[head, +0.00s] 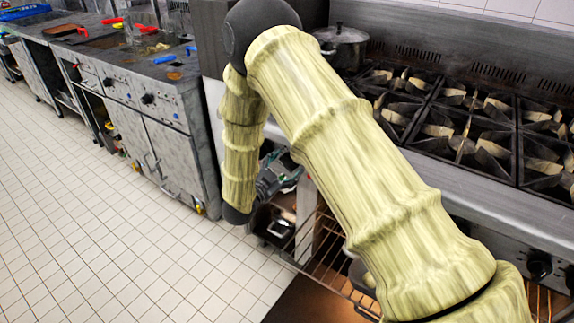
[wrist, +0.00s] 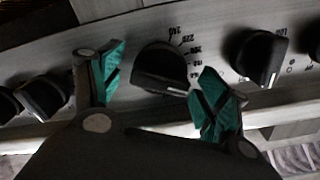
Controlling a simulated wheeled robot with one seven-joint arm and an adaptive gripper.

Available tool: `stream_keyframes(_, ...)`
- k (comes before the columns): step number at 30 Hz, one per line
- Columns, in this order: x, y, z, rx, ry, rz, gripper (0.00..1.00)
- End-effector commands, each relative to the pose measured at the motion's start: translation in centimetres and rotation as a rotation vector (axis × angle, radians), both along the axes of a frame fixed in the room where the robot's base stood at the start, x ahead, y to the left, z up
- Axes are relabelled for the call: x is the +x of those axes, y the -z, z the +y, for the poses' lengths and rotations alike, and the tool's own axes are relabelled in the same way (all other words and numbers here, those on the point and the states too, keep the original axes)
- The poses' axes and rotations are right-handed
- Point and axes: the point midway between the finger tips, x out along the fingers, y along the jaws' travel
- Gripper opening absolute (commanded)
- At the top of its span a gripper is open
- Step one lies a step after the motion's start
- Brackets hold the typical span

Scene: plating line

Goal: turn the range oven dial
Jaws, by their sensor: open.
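In the wrist view, a black dial (wrist: 160,68) with printed numbers around its edge sits on the grey front panel (wrist: 215,30). Its numbers look like oven temperatures. My gripper (wrist: 166,72) is open, with one green-padded finger left of this dial and the other at its lower right. The dial lies between the fingers in the picture; I cannot tell whether either touches it. In the head view my gripper (head: 280,180) is low in front of the range (head: 440,172), partly hidden by my arm, which also hides the dial there.
More black knobs flank the dial, one at right (wrist: 258,55) and one at left (wrist: 42,98). The oven below is open, with a wire rack (head: 305,255) showing. A pot (head: 341,45) stands on the burners. The tiled floor (head: 110,240) at left is clear.

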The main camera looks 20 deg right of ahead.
Motion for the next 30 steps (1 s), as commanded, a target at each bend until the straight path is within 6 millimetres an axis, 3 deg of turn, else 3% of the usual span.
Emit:
stream_keyframes(16,-5.6,0.0,7.2,-0.001,-0.002,0.001,0.75)
stream_keyframes(21,-6.5,0.0,8.3,-0.001,-0.001,0.000,0.75)
stream_keyframes(30,-6.7,0.0,8.6,-0.001,-0.001,0.000,0.75)
